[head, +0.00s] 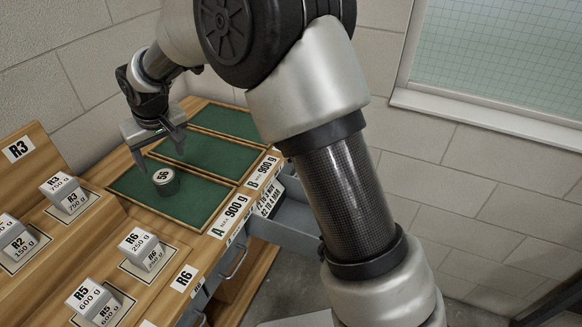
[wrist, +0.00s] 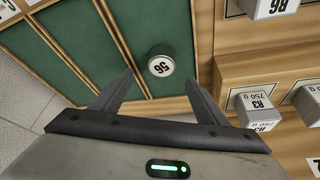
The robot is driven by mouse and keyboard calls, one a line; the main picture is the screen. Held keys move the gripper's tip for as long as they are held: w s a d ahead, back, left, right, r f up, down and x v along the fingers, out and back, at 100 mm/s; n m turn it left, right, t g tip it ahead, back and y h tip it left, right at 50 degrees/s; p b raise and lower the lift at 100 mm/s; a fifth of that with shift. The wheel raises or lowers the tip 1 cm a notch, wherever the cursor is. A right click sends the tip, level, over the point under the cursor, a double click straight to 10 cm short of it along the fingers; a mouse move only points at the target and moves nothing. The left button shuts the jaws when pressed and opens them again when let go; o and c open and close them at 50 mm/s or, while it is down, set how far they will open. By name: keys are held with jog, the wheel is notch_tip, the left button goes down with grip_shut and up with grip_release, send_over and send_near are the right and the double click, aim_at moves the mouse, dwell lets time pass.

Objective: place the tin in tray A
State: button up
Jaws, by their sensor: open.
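The tin (head: 166,183) is a short dark cylinder with a white top that looks marked 56. It sits upright on the green floor of tray A (head: 192,206), the front tray, whose label reads A 900 g. In the wrist view the tin (wrist: 160,65) lies just beyond my fingertips, roughly midway between them. My gripper (head: 161,161) is open above and behind the tin, with nothing held. In the wrist view my gripper (wrist: 160,80) shows its two fingers spread apart, and the tin appears free of both.
Tray B (head: 212,152) and a third green tray (head: 228,120) lie behind tray A. Labelled grey weights, such as R6 (head: 138,243) and R3 (head: 60,187), stand on wooden steps at the left. An open grey drawer (head: 290,222) juts out at the right.

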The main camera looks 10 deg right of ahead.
jog(key=s+d+r+m+h, duration=0.1)
jog(key=s+d+r, duration=0.35)
jog(key=d, duration=0.25)
jog(key=s+d+r+m+t, duration=0.1)
jog(key=s+d+r, duration=0.2)
jog(key=d+r, duration=0.3)
jog(key=s+d+r+m+h, duration=0.1)
jog(key=s+d+r, duration=0.3)
jog(key=d, duration=0.5)
jog(key=s+d+m, duration=0.1)
jog(key=s+d, duration=0.4)
jog(key=s, duration=0.3)
jog(key=s+d+f+m, duration=0.1)
jog(key=s+d+m, duration=0.1)
jog(key=s+d, duration=0.3)
jog(key=s, duration=0.4)
jog(key=shift+s+d+t, duration=0.25)
jog(key=shift+d+t, duration=0.05)
jog(key=shift+t, duration=0.1)
